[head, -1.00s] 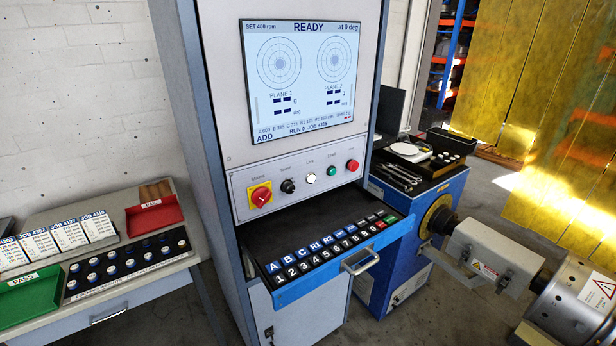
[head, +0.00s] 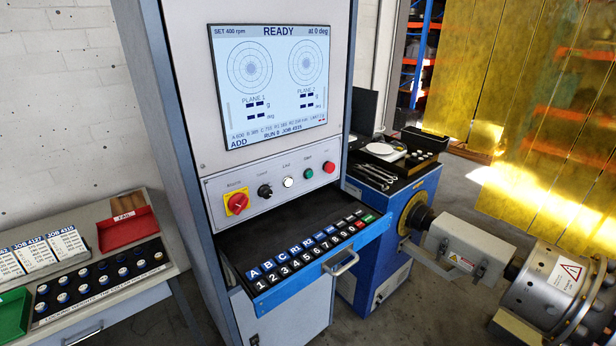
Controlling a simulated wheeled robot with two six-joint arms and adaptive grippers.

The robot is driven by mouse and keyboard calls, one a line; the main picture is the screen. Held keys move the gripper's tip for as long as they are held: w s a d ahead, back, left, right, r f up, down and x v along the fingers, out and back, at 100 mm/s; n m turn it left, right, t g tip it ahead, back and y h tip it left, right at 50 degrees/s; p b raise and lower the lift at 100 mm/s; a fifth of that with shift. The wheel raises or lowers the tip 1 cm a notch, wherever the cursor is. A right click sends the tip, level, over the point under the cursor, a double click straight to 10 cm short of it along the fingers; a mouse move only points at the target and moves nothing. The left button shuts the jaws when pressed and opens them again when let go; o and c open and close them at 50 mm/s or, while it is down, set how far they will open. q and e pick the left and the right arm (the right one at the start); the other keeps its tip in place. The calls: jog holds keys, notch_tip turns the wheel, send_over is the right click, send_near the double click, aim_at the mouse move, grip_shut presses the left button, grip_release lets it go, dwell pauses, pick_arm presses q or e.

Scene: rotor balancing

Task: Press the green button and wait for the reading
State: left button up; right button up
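The green button (head: 308,174) is on the control panel (head: 265,183) of the grey cabinet, between a white lamp or button (head: 288,182) and a red button (head: 329,167). Nothing touches it. The screen (head: 270,85) above reads READY, at 0 deg, SET 400 rpm, ADD, with two empty-looking polar plots and dashes for PLANE 1 and PLANE 2. Neither of my grippers shows in the head view.
A keyboard drawer (head: 300,262) sticks out below the panel. A red and yellow rotary switch (head: 236,203) is at the panel's left. A side table with a red tray (head: 127,229) stands left. The balancing machine (head: 465,247) and a metal rotor (head: 545,295) are right.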

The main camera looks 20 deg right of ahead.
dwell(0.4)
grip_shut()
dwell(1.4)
